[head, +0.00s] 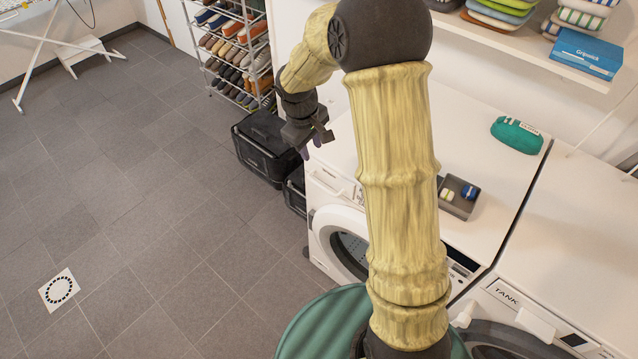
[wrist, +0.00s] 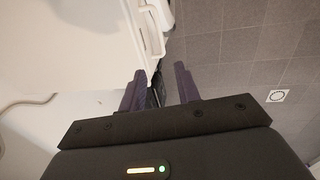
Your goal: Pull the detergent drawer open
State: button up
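The white washing machine (head: 395,125) stands right of centre in the head view, its round door partly behind my arm. Its detergent drawer (head: 328,182) is at the upper left of the front panel and looks flush with it. My gripper (head: 318,143) is above and a little left of the drawer, near the machine's front corner, apart from the drawer. In the wrist view my gripper (wrist: 160,82) has two purple fingers spread with a gap and nothing held. The machine's front panel (wrist: 152,28) shows just beyond the fingertips.
A second machine (head: 560,270) is at right.

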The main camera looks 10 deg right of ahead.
aim_at(320, 185)
jog(key=d+f, duration=0.1)
jog(key=f, duration=0.4)
jog(key=w+f, duration=0.1)
jog(key=f, duration=0.5)
jog(key=w+d+f, duration=0.1)
jog(key=f, duration=0.5)
jog(key=shift+d, duration=0.3)
jog(key=shift+s, duration=0.1)
grip_shut()
